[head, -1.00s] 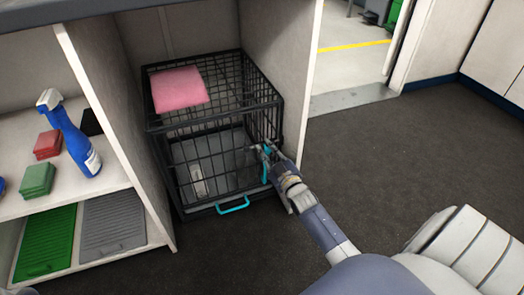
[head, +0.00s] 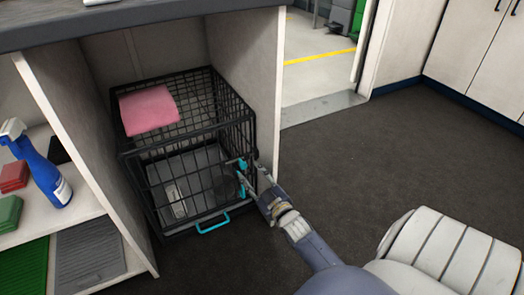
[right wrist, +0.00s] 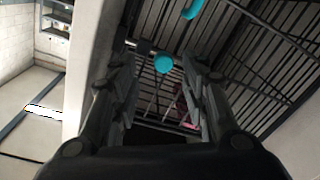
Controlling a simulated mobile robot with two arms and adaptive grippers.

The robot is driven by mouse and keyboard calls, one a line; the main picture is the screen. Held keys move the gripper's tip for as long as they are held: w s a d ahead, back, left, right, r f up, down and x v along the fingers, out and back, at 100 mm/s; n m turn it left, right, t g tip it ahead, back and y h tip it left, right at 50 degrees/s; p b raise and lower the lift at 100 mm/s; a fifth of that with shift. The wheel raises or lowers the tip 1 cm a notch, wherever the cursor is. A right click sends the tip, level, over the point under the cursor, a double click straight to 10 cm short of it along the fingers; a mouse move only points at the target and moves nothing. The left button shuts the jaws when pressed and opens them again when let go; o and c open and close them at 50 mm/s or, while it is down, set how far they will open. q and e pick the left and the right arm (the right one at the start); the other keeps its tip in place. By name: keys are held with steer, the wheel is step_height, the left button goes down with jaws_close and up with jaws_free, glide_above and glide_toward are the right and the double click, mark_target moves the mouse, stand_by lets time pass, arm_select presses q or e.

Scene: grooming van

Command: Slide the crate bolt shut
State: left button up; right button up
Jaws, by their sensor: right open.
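The black wire crate (head: 190,150) stands in the open bay under the counter. Its teal bolt parts (head: 243,165) show near the right edge of its front; a round teal knob (right wrist: 163,63) shows in the right wrist view. My right gripper (head: 257,174) is open just in front of that edge. In the right wrist view its fingers stand on either side of the knob in the picture, with visible gaps; I cannot tell how deep the knob lies between them. How far the bolt is slid is too small to tell. My left gripper is out of view.
A pink cloth (head: 149,109) lies on the crate's top. A teal handle (head: 213,223) sticks out low at the crate's front. The bay's right side panel (head: 262,80) stands close beside the crate. A blue spray bottle (head: 42,170) stands on the left shelf. Floor to the right is clear.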

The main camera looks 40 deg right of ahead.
steer(key=s+a, duration=0.1)
steer(key=s, duration=0.5)
stand_by(0.4)
